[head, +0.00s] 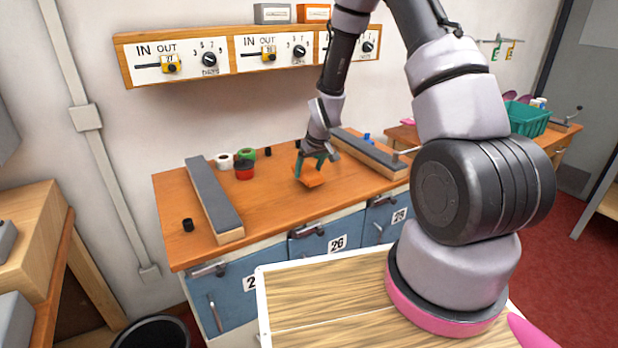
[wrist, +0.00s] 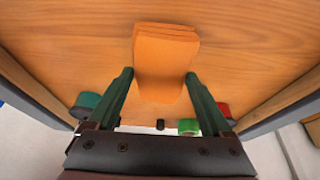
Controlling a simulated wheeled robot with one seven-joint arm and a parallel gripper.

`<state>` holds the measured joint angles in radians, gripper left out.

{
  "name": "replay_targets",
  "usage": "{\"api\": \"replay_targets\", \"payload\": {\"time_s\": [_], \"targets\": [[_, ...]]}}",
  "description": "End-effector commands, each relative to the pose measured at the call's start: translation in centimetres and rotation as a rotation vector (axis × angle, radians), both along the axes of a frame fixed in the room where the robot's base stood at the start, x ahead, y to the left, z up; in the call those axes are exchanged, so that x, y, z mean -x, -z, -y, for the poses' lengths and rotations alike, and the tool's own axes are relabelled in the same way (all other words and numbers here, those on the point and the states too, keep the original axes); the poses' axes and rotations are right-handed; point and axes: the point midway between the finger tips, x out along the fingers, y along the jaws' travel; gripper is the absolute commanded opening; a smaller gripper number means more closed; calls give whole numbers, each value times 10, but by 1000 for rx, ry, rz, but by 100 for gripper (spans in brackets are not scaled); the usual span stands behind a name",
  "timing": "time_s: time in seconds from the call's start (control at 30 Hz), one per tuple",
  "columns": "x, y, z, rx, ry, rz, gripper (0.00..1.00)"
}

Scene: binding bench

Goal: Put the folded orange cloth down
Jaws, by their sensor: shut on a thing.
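The folded orange cloth (head: 311,177) is at my gripper (head: 317,160) over the wooden bench top (head: 270,200). In the wrist view the cloth (wrist: 165,50) lies between the two green fingers of my gripper (wrist: 162,82), its layered far edge pointing away from me. My gripper is shut on the cloth. The cloth is slightly tilted in the head view. I cannot tell whether its lower edge touches the bench.
A grey-topped block (head: 213,195) lies on the left of the bench and another (head: 368,153) on the right. A red roll (head: 244,171), green roll (head: 247,153) and white roll (head: 224,161) stand behind. Bench between the left block and the cloth is clear.

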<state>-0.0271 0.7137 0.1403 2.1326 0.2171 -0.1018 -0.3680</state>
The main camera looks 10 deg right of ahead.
Motion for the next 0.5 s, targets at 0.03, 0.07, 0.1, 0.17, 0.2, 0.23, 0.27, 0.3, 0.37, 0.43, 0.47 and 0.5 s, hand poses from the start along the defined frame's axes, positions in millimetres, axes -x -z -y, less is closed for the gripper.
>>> {"api": "replay_targets", "payload": {"time_s": [0.03,0.07,0.1,0.17,0.2,0.23,0.27,0.3,0.37,0.43,0.47,0.5], "targets": [[1,10,0,-1,0,-5,35],[1,15,0,-1,0,-5,35],[1,21,0,-1,1,-6,35],[1,28,0,-1,1,-3,35],[1,30,0,-1,1,-2,35],[1,30,0,-1,1,-1,35],[0,30,0,-1,1,-1,35],[0,30,0,0,1,0,35],[0,30,0,0,1,-1,35],[0,30,0,0,1,-1,35],[0,30,0,0,1,-1,35],[0,32,0,0,1,-1,35]]}}
